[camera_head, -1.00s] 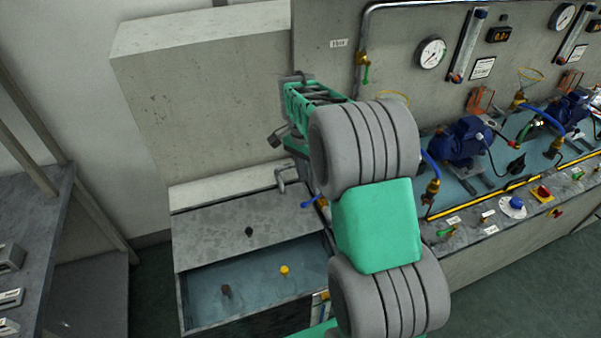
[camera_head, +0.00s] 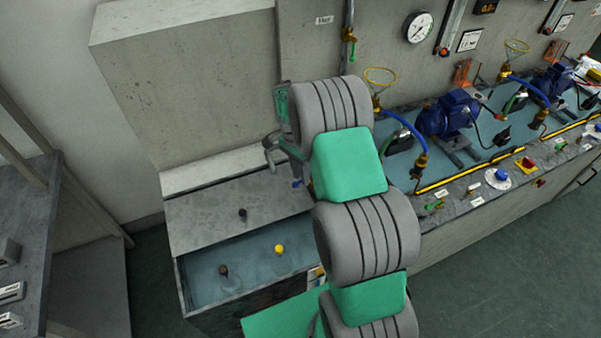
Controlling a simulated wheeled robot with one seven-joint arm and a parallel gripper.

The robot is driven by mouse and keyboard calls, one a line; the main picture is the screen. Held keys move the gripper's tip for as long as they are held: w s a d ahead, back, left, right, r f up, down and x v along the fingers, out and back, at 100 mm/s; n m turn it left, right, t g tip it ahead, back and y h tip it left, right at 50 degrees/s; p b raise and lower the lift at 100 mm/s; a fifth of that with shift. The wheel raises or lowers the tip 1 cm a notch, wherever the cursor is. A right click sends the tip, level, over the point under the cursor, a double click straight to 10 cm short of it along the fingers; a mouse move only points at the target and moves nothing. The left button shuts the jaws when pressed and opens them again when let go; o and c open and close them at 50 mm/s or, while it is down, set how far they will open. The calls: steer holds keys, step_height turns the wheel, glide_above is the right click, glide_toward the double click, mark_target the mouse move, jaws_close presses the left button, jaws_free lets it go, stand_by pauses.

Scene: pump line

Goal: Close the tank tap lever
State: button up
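The tank (camera_head: 235,215) stands left of centre, with a grey top and an open front part holding water. A small blue lever (camera_head: 297,183), which looks like the tank tap lever, shows at the tank's right end, mostly hidden by my arm. Its angle is hard to read. My gripper (camera_head: 280,142) is at the far end of my arm, above the lever and by the tank's back right corner. It is small and partly covered by my arm. I cannot tell whether its fingers are apart or touch the lever.
A bench (camera_head: 440,185) with blue pumps, hoses and gauges runs to the right. A grey shelf (camera_head: 40,220) stands at the left. Floor is free at lower right.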

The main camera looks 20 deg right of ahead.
jaws_close()
stand_by(1.3)
